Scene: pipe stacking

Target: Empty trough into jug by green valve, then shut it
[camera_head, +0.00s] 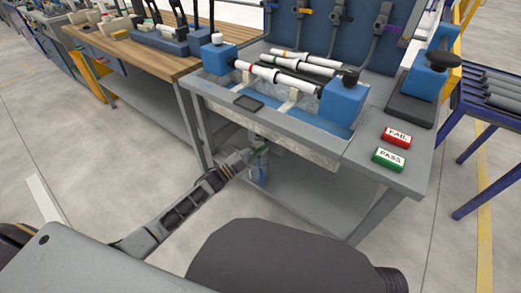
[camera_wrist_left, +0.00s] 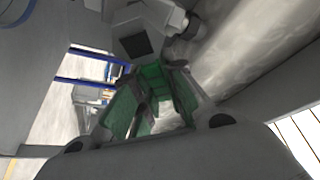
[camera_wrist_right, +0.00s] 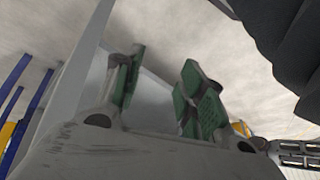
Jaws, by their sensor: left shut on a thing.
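The trough (camera_head: 300,150) is a grey metal tank on the bench, holding bluish water and a white pipe (camera_head: 277,77) between blue end blocks. Below its front wall is the green valve (camera_head: 260,148), small and mostly hidden by my left gripper (camera_head: 247,156). In the left wrist view a green handle (camera_wrist_left: 154,76) lies between my left fingers (camera_wrist_left: 150,105), which are shut on it. A clear, bluish jug (camera_head: 260,172) stands under the valve, partly behind the gripper; its fill level cannot be told. My right gripper (camera_wrist_right: 155,88) shows its fingers wide apart and empty.
Red FAIL (camera_head: 397,138) and green PASS (camera_head: 388,159) blocks sit on the bench's right. A lower shelf (camera_head: 315,200) runs beneath. A wooden-topped bench (camera_head: 150,55) stands left and a blue rack of pipes (camera_head: 490,110) right. Open floor lies in front.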

